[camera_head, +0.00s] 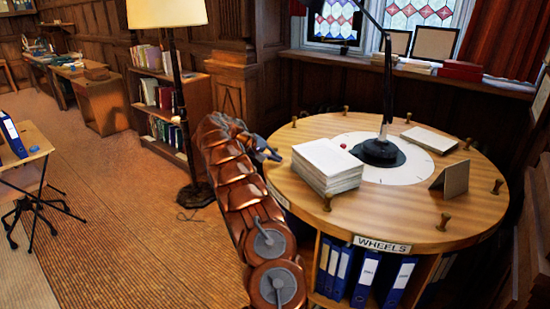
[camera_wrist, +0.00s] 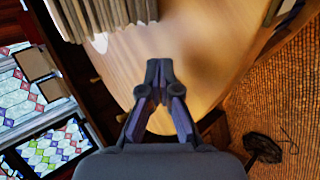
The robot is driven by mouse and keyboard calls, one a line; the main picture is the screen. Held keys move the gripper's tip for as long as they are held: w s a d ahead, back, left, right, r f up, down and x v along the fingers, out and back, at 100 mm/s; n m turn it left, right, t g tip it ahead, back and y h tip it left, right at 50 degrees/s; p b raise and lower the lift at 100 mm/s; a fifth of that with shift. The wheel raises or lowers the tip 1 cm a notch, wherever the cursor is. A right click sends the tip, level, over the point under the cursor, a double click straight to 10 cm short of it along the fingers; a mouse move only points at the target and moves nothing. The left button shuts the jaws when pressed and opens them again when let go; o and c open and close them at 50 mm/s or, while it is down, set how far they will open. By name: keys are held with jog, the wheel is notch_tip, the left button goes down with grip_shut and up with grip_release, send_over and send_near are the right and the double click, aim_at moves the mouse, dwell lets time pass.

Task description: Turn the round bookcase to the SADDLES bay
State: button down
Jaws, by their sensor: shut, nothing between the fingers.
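The round bookcase (camera_head: 395,205) stands at the right of the head view, with a wooden top. The bay facing forward carries a WHEELS label (camera_head: 382,245) above several blue binders (camera_head: 365,280). Another label shows at the left rim, too oblique to read; no SADDLES label is visible. Several short knobs, such as the front one (camera_head: 443,222) and the left one (camera_head: 327,203), stand around the rim. My gripper (camera_head: 272,153) is shut and empty at the top's left edge. In the wrist view my gripper (camera_wrist: 159,66) shows against the wooden top (camera_wrist: 200,50); contact cannot be told.
On the top are a paper stack (camera_head: 328,166), a black lamp base (camera_head: 378,153), a pad (camera_head: 430,139) and a tilted card (camera_head: 452,180). A floor lamp (camera_head: 180,90) and a low bookshelf (camera_head: 165,110) stand left of my arm. Carpet (camera_head: 120,210) is open at left.

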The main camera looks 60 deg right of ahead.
dwell(0.3)
jog(key=shift+a+b, duration=0.2)
jog(key=shift+b, duration=0.1)
jog(key=shift+s+a+r+b, duration=0.15)
jog(key=shift+a+r+b, duration=0.25)
jog(key=shift+r, duration=0.1)
notch_tip(320, 180, up, 8)
jog(key=p, duration=0.5)
